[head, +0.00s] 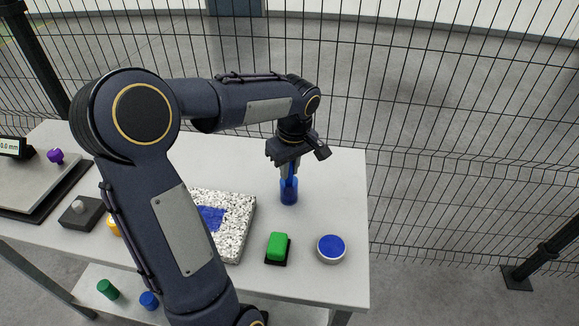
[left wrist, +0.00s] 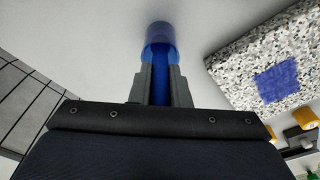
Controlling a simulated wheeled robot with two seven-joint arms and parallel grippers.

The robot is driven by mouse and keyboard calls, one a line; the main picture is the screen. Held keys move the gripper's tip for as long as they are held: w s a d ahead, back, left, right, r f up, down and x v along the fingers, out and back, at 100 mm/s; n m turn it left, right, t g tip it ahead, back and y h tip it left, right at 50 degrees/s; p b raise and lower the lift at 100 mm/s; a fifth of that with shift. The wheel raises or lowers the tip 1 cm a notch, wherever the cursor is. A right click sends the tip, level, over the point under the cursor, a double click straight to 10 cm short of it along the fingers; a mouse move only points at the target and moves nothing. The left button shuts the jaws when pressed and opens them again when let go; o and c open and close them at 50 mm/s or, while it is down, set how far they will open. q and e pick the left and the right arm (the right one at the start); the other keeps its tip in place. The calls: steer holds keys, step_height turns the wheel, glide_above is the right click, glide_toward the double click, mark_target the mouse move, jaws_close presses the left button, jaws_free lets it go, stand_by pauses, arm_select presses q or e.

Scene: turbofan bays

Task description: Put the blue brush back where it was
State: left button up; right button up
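The blue brush (head: 290,171) is upright, with its handle between the fingers of my left gripper (head: 289,168). Its lower end meets a blue, see-through cup (head: 289,192) on the table, near the far right part. In the left wrist view the blue handle (left wrist: 161,85) runs between the two grey fingers (left wrist: 160,88), which press on both sides of it, into the cup (left wrist: 160,36). I cannot tell how deep the brush sits in the cup. My right gripper is not in view.
A speckled slab (head: 240,215) with a blue patch (head: 211,217) lies left of the cup, partly behind my arm. A green block (head: 278,246) on a black base and a round blue-topped tin (head: 331,248) stand nearer the front. A wire fence (head: 440,130) rises behind the table.

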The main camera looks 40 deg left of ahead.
arm_select(q)
steer(key=o, duration=0.5)
steer(key=shift+c, duration=0.2)
step_height(320, 180, up, 12)
steer(key=d, duration=0.1)
steer(key=s+d+f+m+t+h, duration=0.2)
steer(key=s+d+f+m, duration=0.3)
steer(key=s, duration=0.4)
steer(key=s+d+f+m+t+h, duration=0.3)
steer(key=s+d+f+m, duration=0.1)
steer(key=s+d+m, duration=0.4)
steer(key=shift+s+d+f+p, duration=0.3)
steer(key=shift+s+f, duration=0.05)
steer(key=shift+s, duration=0.45)
